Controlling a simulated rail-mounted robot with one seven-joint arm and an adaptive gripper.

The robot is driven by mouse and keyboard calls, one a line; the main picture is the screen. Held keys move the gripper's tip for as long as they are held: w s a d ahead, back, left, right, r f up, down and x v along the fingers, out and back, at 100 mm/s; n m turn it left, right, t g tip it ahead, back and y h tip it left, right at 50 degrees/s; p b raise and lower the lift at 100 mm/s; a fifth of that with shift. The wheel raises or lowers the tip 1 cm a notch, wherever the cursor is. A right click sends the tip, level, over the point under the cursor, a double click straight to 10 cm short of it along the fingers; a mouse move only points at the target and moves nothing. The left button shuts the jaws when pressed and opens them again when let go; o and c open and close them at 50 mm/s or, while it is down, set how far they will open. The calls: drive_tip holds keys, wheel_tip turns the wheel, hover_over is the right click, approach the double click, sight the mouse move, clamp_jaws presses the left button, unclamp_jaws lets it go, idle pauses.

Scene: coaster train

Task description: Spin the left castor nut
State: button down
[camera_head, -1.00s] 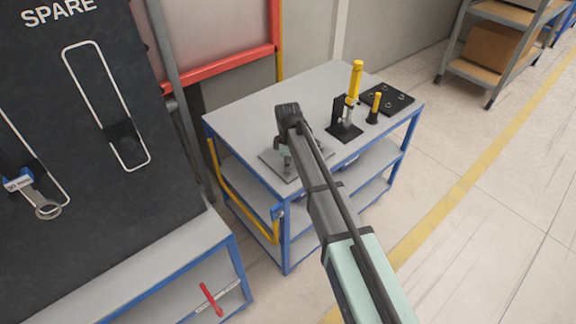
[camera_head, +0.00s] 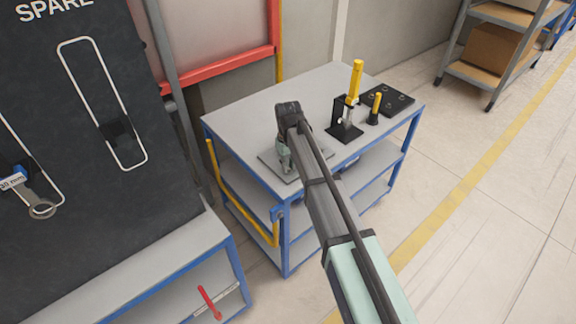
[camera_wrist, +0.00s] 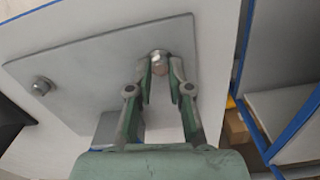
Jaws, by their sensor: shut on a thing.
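A flat grey plate (camera_head: 293,178) lies on the grey top of the blue-framed cart, and it also shows in the wrist view (camera_wrist: 85,60). One metal castor nut (camera_wrist: 158,68) stands near the plate's edge, between the fingertips of my gripper (camera_wrist: 159,66). My gripper is shut on this nut. A second nut (camera_wrist: 41,86) stands at the far left of the plate in the wrist view, clear of the fingers. In the head view my gripper (camera_head: 284,168) points down at the plate, and my wrist and fingers hide both nuts.
A black stand with a yellow-handled tool (camera_head: 354,80), a small yellow-topped holder (camera_head: 375,108) and a dark tray (camera_head: 388,99) stand right of the plate. A dark tool board (camera_head: 75,170) is at the left. The cart top (camera_head: 240,115) behind the plate is clear.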

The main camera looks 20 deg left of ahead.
sight(290, 168)
drive_tip(key=m, duration=0.4)
drive_tip(key=shift+d+m, duration=0.1)
drive_tip(key=shift+m, duration=0.2)
drive_tip(key=m, duration=0.3)
drive_tip(key=shift+w+m+b, duration=0.1)
drive_tip(key=shift+m+b, duration=0.25)
drive_tip(key=shift+m, duration=0.05)
drive_tip(key=m, duration=0.3)
drive_tip(key=shift+d+m, duration=0.1)
drive_tip(key=shift+m, duration=2.1)
drive_tip(key=shift+r, duration=0.1)
drive_tip(key=c, duration=1.1)
unclamp_jaws()
drive_tip(key=shift+o, duration=0.2)
drive_tip(key=shift+r, duration=0.1)
wheel_tip(290, 168, up, 12)
